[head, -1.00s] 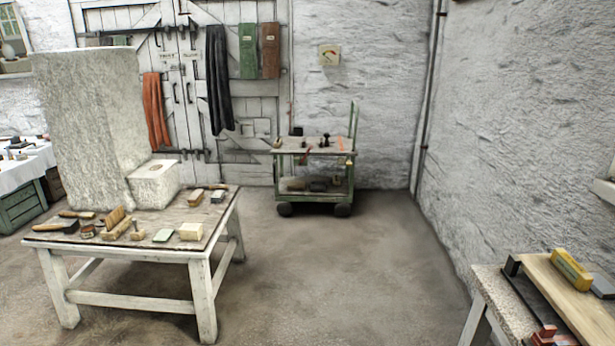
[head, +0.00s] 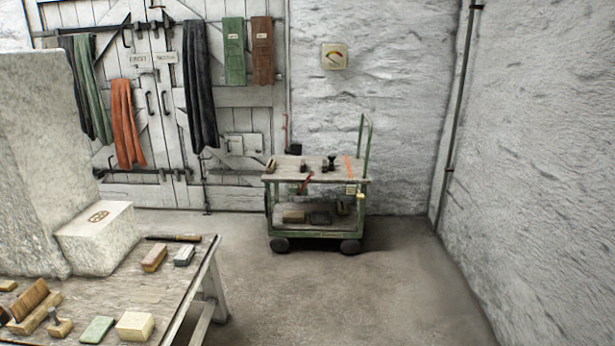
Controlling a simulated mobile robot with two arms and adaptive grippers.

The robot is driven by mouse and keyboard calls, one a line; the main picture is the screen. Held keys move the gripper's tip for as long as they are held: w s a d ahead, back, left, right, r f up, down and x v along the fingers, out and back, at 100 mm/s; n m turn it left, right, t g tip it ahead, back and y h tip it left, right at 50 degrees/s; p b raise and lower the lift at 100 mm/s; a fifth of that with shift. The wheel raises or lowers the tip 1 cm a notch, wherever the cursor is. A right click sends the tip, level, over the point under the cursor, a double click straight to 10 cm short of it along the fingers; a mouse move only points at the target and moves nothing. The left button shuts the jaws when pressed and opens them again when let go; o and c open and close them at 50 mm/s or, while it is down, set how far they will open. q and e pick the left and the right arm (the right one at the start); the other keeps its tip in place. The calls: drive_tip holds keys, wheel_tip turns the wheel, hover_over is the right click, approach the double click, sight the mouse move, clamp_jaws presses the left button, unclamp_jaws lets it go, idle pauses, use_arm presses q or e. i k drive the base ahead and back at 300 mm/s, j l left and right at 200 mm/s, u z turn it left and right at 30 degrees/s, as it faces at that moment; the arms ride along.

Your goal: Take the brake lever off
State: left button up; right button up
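A green-framed trolley (head: 268,210) with a grey wooden top stands against the back wall, on dark wheels, with an upright green push handle at its right end. A small red lever-like part (head: 305,183) slants at the front edge of its top deck. It looks like the brake lever, but it is too small to tell how it is fixed. Neither of my grippers is in view.
A workbench with a stone block (head: 97,238), brushes and small blocks fills the lower left. Small dark tools (head: 328,164) and an orange strip (head: 348,166) lie on the trolley top. The floor (head: 330,300) before the trolley is clear. A rough wall bounds the right.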

sight(313, 174)
drive_tip(key=i, duration=1.8)
